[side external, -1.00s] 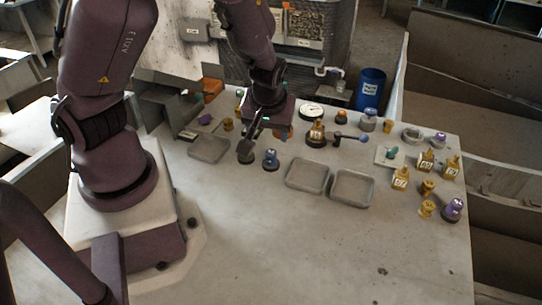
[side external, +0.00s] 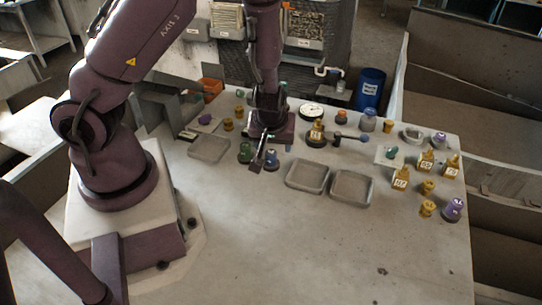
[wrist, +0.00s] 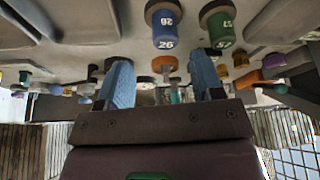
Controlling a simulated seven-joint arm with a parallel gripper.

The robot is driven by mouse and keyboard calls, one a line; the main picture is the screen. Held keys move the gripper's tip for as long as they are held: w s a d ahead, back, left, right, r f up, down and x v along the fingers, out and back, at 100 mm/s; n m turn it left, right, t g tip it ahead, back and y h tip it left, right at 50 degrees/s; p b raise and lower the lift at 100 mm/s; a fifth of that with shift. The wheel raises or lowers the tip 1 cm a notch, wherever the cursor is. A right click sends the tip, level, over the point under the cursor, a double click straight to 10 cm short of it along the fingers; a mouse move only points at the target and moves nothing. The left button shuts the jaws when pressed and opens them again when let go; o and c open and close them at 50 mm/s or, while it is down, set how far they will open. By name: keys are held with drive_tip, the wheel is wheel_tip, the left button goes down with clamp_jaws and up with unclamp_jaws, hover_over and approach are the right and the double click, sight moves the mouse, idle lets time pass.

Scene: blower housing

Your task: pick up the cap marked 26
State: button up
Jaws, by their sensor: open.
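The cap marked 26 is blue with white digits and stands on a dark round base. It shows at the top of the wrist view (wrist: 165,30), and in the side view (side external: 272,157) it is partly hidden by a finger. My gripper (side external: 262,161) points down and is open and empty. In the wrist view its two blue fingers (wrist: 162,78) are spread, and the blue cap lies beyond the tips, apart from them. A green cap (side external: 245,152) stands close left of the blue one in the side view; it also shows in the wrist view (wrist: 221,28).
Empty grey trays stand to the left (side external: 209,160) and right (side external: 288,184) of the caps. Several yellow and purple parts stand at the right. The front table is bare.

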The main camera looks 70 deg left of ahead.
sight(271, 153)
drive_tip(key=shift+s+x, duration=0.2)
drive_tip(key=shift+x, duration=0.9)
drive_tip(key=shift+s+x, duration=0.25)
drive_tip(key=shift+x, duration=0.85)
drive_tip(key=shift+w+a+f, duration=0.1)
drive_tip(key=shift+a+f, duration=0.05)
drive_tip(key=shift+f, duration=0.45)
drive_tip(key=c, duration=1)
